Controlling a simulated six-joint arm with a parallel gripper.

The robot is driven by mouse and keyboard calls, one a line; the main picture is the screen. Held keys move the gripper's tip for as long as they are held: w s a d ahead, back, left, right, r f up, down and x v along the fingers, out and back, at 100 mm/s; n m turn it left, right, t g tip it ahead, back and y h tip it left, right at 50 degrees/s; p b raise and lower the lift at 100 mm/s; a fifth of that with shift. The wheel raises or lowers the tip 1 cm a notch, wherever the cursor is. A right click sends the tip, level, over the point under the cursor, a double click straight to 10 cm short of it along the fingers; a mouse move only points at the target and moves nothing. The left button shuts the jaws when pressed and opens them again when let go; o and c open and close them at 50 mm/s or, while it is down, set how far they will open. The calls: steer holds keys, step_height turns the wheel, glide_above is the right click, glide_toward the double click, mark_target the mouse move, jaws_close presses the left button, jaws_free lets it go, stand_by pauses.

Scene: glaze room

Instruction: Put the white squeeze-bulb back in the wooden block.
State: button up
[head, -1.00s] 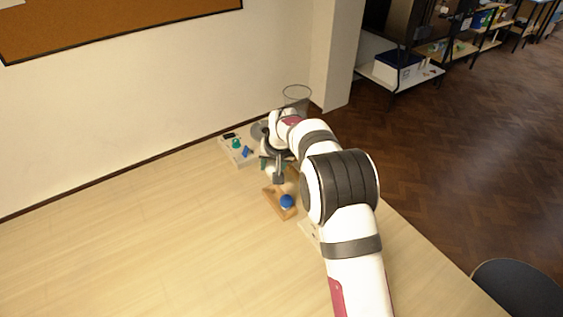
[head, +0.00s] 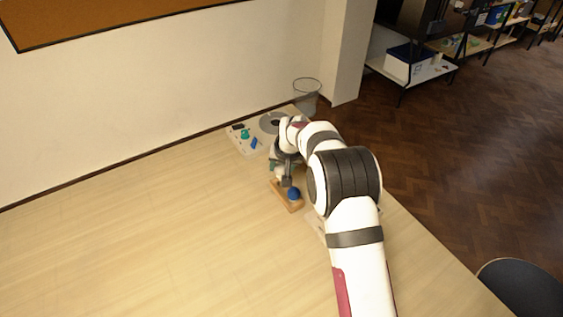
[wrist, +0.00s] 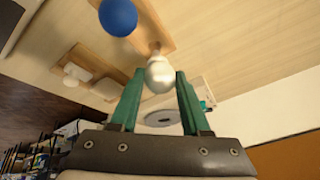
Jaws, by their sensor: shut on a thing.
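The white squeeze-bulb (wrist: 159,76) is between the green fingertips of my gripper (wrist: 156,80), which is shut on it. Its narrow end points toward the wooden block (wrist: 163,32). In the head view the block (head: 296,206) lies on the table just under my gripper (head: 285,182). A blue bulb (wrist: 118,16) stands in the block; it also shows in the head view (head: 293,194). The white bulb's narrow end appears close to the block's end, but I cannot tell whether it touches or enters it. My gripper partly hides the block in the head view.
A wooden board with white pieces (wrist: 75,72) lies near the block. A wire bin (head: 306,95) stands beyond the table. The table's left is clear.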

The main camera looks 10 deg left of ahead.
steer(key=shift+f, duration=0.3)
steer(key=shift+f, duration=1.05)
steer(key=shift+f, duration=0.15)
steer(key=o, duration=0.8)
steer(key=shift+r, duration=3.05)
